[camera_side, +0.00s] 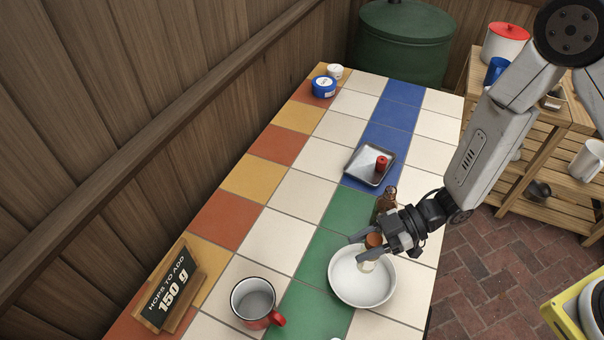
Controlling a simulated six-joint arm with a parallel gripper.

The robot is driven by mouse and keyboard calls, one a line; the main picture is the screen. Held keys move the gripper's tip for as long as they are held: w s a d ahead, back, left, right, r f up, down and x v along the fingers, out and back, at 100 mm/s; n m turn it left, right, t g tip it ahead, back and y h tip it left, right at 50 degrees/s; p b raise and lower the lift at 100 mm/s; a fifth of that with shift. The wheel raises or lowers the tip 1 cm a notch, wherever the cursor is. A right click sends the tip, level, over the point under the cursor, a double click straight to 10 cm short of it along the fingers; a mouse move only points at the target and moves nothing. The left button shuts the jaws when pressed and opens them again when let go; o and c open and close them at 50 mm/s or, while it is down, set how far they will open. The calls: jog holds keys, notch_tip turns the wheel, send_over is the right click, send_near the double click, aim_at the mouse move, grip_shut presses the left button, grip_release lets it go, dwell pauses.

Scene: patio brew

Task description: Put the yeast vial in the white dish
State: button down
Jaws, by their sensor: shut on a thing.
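The white dish (345,288) sits on the tiled table near the front right edge. My gripper (366,247) is over the back part of the dish, shut on the yeast vial (368,264). The vial has a brown-orange cap and a pale body and looks roughly upright. Its lower end shows against the inside of the dish; I cannot tell whether it touches the bottom. My fingers hide part of the vial.
A brown bottle (385,199) stands close behind my gripper. A metal tray (361,178) with a red item (381,164) lies farther back. Blue (324,86) and white (335,71) containers are at the far end.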

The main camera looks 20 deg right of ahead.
aim_at(358, 267)
jog(key=shift+f, duration=1.2)
jog(key=shift+f, duration=0.1)
jog(key=shift+f, duration=1.7)
jog(key=shift+f, duration=0.1)
jog(key=shift+c, duration=1.6)
grip_release()
jog(key=shift+r, duration=0.2)
jog(key=v, duration=1.2)
